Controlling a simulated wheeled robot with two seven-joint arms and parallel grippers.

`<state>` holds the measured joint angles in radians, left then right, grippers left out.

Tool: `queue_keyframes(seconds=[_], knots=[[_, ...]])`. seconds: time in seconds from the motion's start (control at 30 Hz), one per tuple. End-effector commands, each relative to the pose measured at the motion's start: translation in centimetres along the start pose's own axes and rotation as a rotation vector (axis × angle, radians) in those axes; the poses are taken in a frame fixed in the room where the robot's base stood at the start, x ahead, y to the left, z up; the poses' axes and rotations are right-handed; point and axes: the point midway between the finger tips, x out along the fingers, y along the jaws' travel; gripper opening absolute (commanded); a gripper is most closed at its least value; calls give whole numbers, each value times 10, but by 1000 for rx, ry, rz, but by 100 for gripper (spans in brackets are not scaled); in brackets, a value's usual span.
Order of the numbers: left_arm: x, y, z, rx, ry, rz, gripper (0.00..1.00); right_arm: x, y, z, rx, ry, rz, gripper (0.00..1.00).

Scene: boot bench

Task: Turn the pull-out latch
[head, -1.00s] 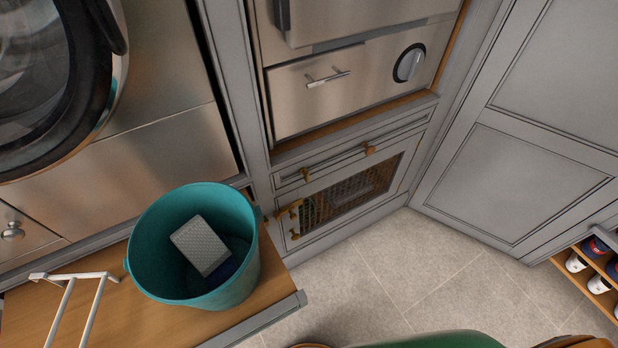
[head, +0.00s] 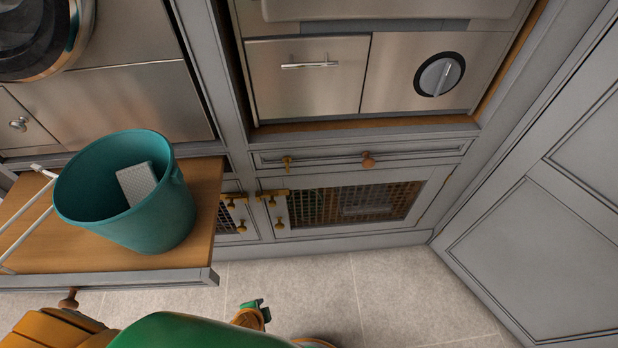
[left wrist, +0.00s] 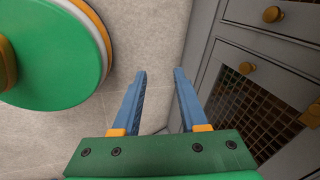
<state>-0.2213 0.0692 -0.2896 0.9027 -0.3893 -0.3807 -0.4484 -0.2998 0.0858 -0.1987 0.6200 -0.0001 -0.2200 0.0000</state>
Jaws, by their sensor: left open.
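A small brass latch (head: 287,162) sits at the left of the shallow pull-out front (head: 325,157), with its short bar roughly upright in the head view. A round wooden knob (head: 368,160) is on the same front, to its right. My left gripper (left wrist: 160,71) is open and empty in the left wrist view, its blue fingers over the floor. The cabinet fronts lie to the right of the fingers, apart from them. A round knob (left wrist: 272,14) shows there; I cannot tell which one. My right gripper is not in view.
A pulled-out wooden shelf (head: 225,195) at left carries a teal bucket (head: 120,190) with a light block. Below the shallow front is a mesh door (head: 340,203) with brass fittings. A grey cabinet panel (head: 530,250) stands at right. The tiled floor (head: 390,290) is clear.

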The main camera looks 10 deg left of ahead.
Motion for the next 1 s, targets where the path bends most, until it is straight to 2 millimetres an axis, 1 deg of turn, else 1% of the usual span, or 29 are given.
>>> queue_keyframes(seconds=[0.03, 0.07, 0.1, 0.17, 0.2, 0.27, 0.3, 0.37, 0.4, 0.47, 0.5, 0.6, 0.63, 0.7, 0.77, 0.9, 1.0], knots=[[15, -17, -14, 129, 14, -57, 42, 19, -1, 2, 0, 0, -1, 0], [17, -29, -22, 224, 15, -97, 42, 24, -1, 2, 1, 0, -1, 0], [20, -47, -34, 350, 12, -155, 42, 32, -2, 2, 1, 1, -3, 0], [20, -75, -53, 543, -7, -254, 42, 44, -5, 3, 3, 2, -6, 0], [18, -95, -67, 671, -31, -326, 42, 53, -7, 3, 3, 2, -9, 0], [11, -126, -87, 862, -88, -445, 42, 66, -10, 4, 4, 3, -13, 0], [3, -147, -101, 985, -142, -529, 42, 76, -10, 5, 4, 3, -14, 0], [-14, -177, -120, 1152, -247, -655, 42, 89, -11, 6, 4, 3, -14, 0], [-29, -196, -132, 1251, -333, -738, 42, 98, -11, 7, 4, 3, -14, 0], [-55, -220, -146, 1372, -476, -851, 42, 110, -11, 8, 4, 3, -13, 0], [-74, -234, -154, 1435, -579, -916, 42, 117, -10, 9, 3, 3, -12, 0], [-118, -256, -166, 1526, -810, -1024, 42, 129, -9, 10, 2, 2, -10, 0], [-127, -260, -168, 1539, -857, -1040, 42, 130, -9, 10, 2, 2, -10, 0], [-138, -270, -170, 1552, -916, -1056, 42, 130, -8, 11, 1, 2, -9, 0], [-137, -281, -173, 1557, -924, -1058, 42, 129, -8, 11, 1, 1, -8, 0], [-126, -308, -178, 1556, -919, -1055, 42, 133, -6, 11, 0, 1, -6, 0], [-120, -322, -181, 1557, -916, -1054, 42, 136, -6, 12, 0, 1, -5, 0]])
